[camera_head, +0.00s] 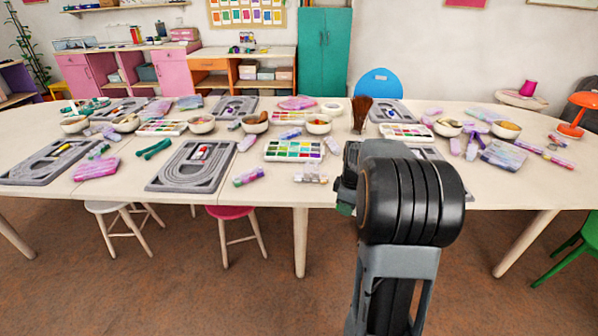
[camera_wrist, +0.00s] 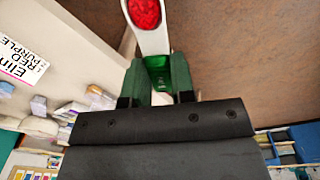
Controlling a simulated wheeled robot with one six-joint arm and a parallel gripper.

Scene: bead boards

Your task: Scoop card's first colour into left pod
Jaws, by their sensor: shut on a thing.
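In the wrist view my gripper (camera_wrist: 157,97) is shut on the green handle (camera_wrist: 158,72) of a scoop. The scoop's white bowl (camera_wrist: 150,38) points up the picture and holds red material (camera_wrist: 145,12); its top is cut off. A white card (camera_wrist: 20,58), upside down at the left, reads "Elin", "RED", "PURPLE". In the head view a grey bead board (camera_head: 160,180) lies at the table's front, and another (camera_head: 18,180) lies at the far left. I cannot tell which pod is the left one. My arm hides most of the gripper and part of another board.
White bowls (camera_head: 201,127), (camera_head: 318,127), (camera_head: 505,133) stand along the long table (camera_head: 330,200). Paint-like colour trays (camera_head: 294,150) and pastel blocks lie between them. A brown upright object (camera_head: 361,110) stands behind my arm. Stools (camera_head: 233,212) stand under the front edge.

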